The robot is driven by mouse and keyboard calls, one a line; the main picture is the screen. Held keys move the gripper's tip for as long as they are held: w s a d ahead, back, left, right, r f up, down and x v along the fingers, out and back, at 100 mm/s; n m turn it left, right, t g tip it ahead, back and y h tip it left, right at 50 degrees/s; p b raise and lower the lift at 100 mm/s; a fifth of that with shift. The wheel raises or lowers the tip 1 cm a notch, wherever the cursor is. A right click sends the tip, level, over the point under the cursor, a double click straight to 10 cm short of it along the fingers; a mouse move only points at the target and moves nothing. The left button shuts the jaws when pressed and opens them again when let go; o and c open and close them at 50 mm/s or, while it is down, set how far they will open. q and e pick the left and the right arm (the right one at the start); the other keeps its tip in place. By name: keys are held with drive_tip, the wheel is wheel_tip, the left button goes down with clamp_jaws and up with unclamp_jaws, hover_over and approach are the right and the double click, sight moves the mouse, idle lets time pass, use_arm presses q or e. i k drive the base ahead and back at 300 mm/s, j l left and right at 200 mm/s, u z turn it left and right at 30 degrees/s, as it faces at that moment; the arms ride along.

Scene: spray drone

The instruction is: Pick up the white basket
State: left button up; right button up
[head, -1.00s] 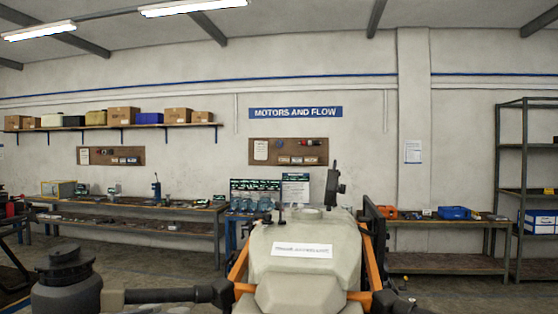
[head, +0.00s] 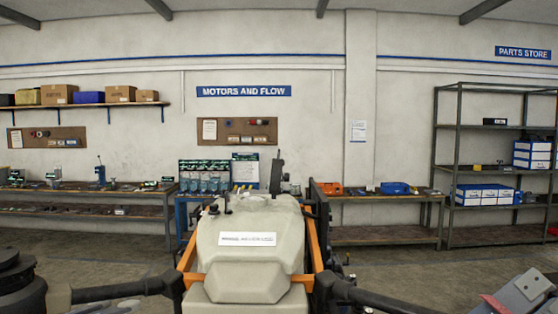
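I cannot make out a white basket anywhere in the head view. A large off-white drone tank (head: 250,250) with a white label stands in an orange frame (head: 314,240) right in front of me. Dark drone arms stretch out from it to both sides. Neither of my grippers can be made out in this view.
A low bench (head: 385,237) with an orange case (head: 331,188) and a blue case (head: 394,188) stands behind the drone. A metal rack (head: 440,150) at right holds several white and blue boxes (head: 483,194). A long bench (head: 80,213) stands at left. Some floor (head: 440,270) is clear at right.

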sight(246, 194)
drive_tip(key=i+j, duration=0.3)
drive_tip(key=i, duration=0.2)
drive_tip(key=i+j, duration=0.25)
drive_tip(key=i, duration=0.2)
